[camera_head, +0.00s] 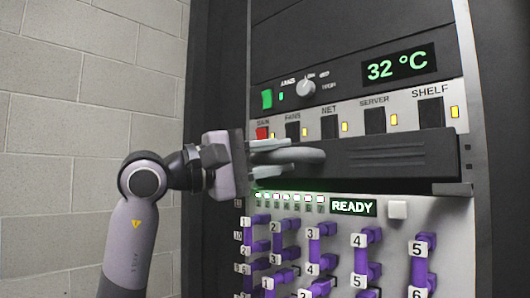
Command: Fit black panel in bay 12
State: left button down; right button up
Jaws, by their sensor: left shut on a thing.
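A long black panel (390,155) lies across the front of the rack, below the row of switches and above the READY display. It sits roughly level, and its right end is near the rack's right rail. My left gripper (290,155) comes in from the left and is shut on the panel's left end, hiding part of it. I cannot tell whether the panel is seated in the rack or held just in front of it. No label reading bay 12 can be made out. My right gripper is not in view.
Above the panel are labelled switches (375,120) with yellow lights and a 32 °C display (397,66). Below are a READY display (353,206), a white button (397,209) and several numbered purple plugs (362,262) sticking out. A block wall (60,120) stands at left.

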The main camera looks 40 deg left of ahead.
pick_arm(q)
jog(key=shift+w+d+p, duration=0.15)
jog(key=shift+w+p, duration=0.2)
jog(key=shift+w, duration=1.3)
jog(key=shift+w+d, duration=0.1)
jog(key=shift+w, duration=0.15)
jog(key=shift+w+p, duration=0.7)
jog(key=shift+w, duration=0.4)
jog(key=shift+w+d, duration=0.1)
jog(key=shift+w, duration=0.05)
jog(key=shift+w, duration=0.25)
